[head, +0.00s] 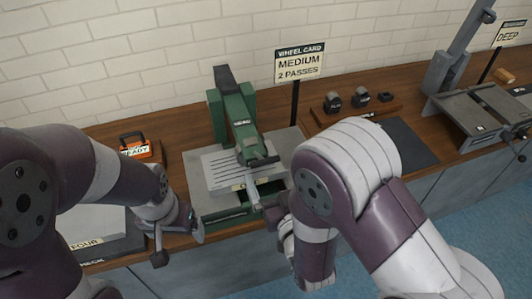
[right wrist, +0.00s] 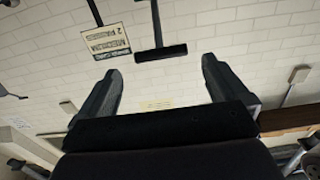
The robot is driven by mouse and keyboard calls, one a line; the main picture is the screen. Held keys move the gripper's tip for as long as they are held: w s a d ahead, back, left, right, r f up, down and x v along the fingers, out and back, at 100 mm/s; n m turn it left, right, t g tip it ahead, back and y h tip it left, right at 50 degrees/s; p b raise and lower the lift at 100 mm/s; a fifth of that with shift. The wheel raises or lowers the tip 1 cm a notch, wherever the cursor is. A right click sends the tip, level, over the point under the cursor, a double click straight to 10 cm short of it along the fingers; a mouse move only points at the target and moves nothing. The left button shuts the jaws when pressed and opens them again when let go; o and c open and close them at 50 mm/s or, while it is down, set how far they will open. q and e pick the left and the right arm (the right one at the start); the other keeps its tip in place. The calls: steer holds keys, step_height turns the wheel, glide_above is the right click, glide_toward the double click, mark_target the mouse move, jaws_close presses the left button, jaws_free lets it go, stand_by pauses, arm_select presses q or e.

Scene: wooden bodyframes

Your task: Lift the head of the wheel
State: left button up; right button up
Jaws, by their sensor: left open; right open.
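The green machine (head: 239,122) stands on a grey base in the middle of the bench in the head view. Its long head slopes toward me and ends in a dark crossbar (head: 263,162) above a pale plate. My left gripper (head: 179,245) is open and empty at the bench's front edge, left of the machine's base. My right gripper (right wrist: 160,85) is open in the right wrist view, with nothing between its fingers. A dark T-shaped bar (right wrist: 160,52) shows beyond the fingertips, apart from them; I cannot tell for sure what it is.
A wheel card sign (head: 299,65) reading "MEDIUM 2 PASSES" stands behind the machine. An orange block marked READY (head: 142,150) is at left. Several dark knobs sit on a wooden rack (head: 345,115). A grey machine (head: 470,112) is at right. A brick wall closes the back.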

mark_target(266, 162)
steer(key=p+x, duration=0.1)
steer(key=x, duration=0.6)
steer(key=shift+w+a, duration=0.15)
steer(key=shift+w, duration=0.15)
